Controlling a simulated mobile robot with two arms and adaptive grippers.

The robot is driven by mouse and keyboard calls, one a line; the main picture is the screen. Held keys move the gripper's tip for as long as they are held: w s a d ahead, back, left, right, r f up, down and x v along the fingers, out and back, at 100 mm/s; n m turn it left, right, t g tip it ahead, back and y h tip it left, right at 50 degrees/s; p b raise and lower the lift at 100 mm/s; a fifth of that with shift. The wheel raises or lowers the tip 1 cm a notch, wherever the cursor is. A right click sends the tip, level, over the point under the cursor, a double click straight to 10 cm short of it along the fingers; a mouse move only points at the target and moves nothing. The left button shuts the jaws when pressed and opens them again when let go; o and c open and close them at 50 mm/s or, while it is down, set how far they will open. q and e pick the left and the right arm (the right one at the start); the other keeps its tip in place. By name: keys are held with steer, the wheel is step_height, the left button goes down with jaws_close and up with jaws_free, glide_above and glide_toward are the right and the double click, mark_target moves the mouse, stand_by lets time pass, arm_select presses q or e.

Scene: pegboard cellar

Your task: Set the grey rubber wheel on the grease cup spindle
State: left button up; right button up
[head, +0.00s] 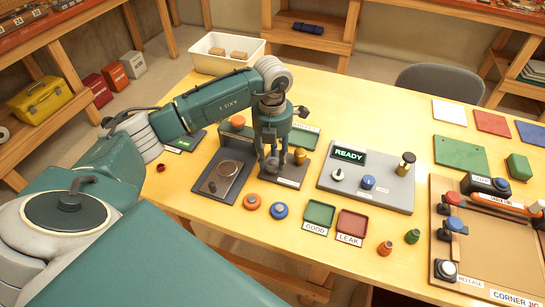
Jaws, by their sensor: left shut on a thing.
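My left gripper (284,166) comes down from above over a small grey-brown labelled plate (290,183) on the yellow table. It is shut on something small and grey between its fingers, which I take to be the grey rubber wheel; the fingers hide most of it. The grease cup spindle cannot be made out clearly, and the gripper covers the middle of the plate. I cannot tell whether the wheel touches a spindle. My right gripper is not in view.
Left of the gripper is a dark plate with a round dish (230,168). A grey READY panel (376,198) stands further right.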

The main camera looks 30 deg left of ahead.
arm_select(q)
steer(key=shift+f+b, duration=0.35)
stand_by(0.4)
stand_by(0.5)
steer(key=shift+f+b, duration=0.35)
steer(key=shift+b, duration=0.05)
stand_by(0.8)
steer(key=o, duration=1.6)
steer(key=shift+r+p, duration=2.2)
steer(key=shift+r, duration=1.25)
